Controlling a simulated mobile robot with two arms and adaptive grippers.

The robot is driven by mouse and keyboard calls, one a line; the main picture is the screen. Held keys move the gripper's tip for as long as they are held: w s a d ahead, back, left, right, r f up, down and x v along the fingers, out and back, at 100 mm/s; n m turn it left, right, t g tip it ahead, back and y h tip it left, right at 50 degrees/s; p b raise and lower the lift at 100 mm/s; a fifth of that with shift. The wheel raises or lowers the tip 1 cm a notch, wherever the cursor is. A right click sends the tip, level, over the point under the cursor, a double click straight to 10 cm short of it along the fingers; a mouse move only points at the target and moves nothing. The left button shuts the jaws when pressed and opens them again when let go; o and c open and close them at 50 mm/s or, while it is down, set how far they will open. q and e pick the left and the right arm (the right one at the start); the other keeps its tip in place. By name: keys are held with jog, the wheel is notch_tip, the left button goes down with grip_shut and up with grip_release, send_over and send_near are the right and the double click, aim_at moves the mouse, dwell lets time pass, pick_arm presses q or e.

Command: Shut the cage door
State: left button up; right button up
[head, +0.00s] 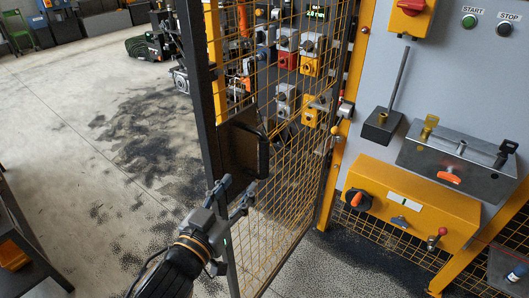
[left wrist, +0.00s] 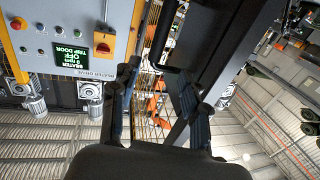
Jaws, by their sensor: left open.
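The cage door (head: 290,190) is a yellow mesh panel with a dark upright edge, and it stands ajar, angled across the middle of the head view. Its black handle (head: 263,157) sits on a dark plate (head: 236,147) near the free edge. My left gripper (head: 236,188) is open and empty, just below the handle and plate. I cannot tell whether a finger touches the door. In the left wrist view the picture is upside down; the open fingers (left wrist: 155,75) have a dark door part (left wrist: 212,50) and mesh beyond them. My right gripper is not in view.
A yellow post (head: 343,130) and grey control panel (head: 455,70) stand right of the door. A yellow box with a red-orange knob (head: 410,205) juts out there. Machinery stands behind the mesh. The stained floor (head: 90,140) at left is mostly clear. A display (left wrist: 70,58) reads a door trip.

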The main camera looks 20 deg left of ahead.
aim_at(262, 155)
pick_arm(q)
jog(key=w, duration=0.4)
jog(key=w+d+p, duration=0.1)
jog(key=w, duration=0.7)
jog(key=shift+w+d+p, duration=0.3)
jog(key=shift+d+p, duration=0.05)
jog(key=shift+d, duration=0.05)
jog(key=shift+w, duration=0.45)
grip_shut()
